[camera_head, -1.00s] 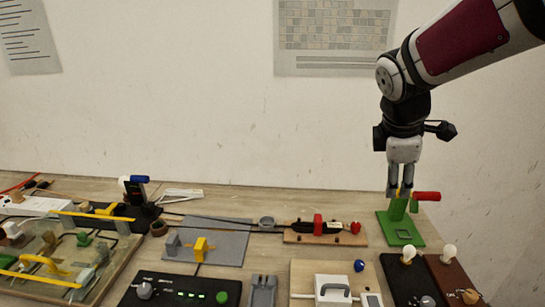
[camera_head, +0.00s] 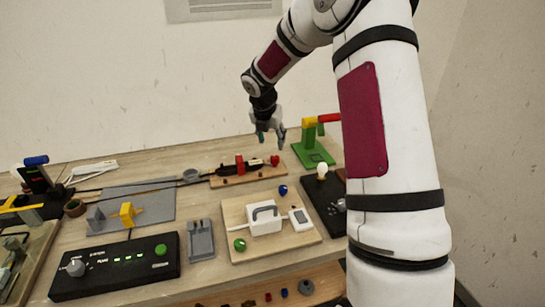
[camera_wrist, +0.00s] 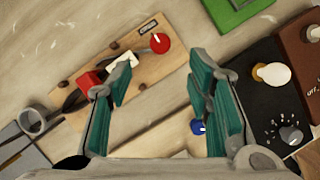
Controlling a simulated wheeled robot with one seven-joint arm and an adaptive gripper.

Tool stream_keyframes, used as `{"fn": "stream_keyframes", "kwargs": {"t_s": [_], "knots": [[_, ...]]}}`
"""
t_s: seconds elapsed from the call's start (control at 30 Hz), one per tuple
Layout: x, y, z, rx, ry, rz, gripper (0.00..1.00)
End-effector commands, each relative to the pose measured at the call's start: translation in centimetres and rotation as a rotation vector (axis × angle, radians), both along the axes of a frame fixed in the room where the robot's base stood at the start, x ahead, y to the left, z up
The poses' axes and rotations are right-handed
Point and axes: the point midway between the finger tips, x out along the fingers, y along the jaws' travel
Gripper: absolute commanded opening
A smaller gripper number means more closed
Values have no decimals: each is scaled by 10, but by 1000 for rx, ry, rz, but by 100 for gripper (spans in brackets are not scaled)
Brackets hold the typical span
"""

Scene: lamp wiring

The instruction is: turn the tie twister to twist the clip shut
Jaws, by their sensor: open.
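A red round knob (camera_head: 275,160) with a pale pointer mark, which looks like the tie twister, sits at the right end of a small wooden board (camera_head: 222,182). The knob also shows in the wrist view (camera_wrist: 160,43), beyond my fingers. A red block (camera_head: 239,162) sits over a dark cable on the same board. A white piece (camera_wrist: 123,66) lies between that block and the knob; I take it for the clip, and its closure is not clear. My gripper (camera_head: 271,138) is open and empty, pointing down above the board's right end, apart from the knob.
A green stand with a red handle (camera_head: 313,155) stands to the right, close to my arm. A black panel with a bulb (camera_head: 322,172) and a board with a white box (camera_head: 264,218) lie nearer.

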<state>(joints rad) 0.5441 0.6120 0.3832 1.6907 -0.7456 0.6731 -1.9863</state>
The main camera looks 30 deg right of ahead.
Motion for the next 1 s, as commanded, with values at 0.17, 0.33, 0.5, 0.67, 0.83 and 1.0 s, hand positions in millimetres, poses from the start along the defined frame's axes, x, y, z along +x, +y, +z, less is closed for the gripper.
{"fn": "stream_keyframes", "kwargs": {"t_s": [0.17, 0.33, 0.5, 0.67, 0.83, 1.0], "knots": [[9, -10, -35, 1, 2, 0, 46], [17, -19, -63, 1, 1, 0, 46], [22, -26, -84, 1, 0, -1, 46], [25, -29, -93, 1, -1, -1, 46], [25, -30, -94, 0, -1, -2, 46], [25, -29, -94, 0, -1, -2, 39]]}}
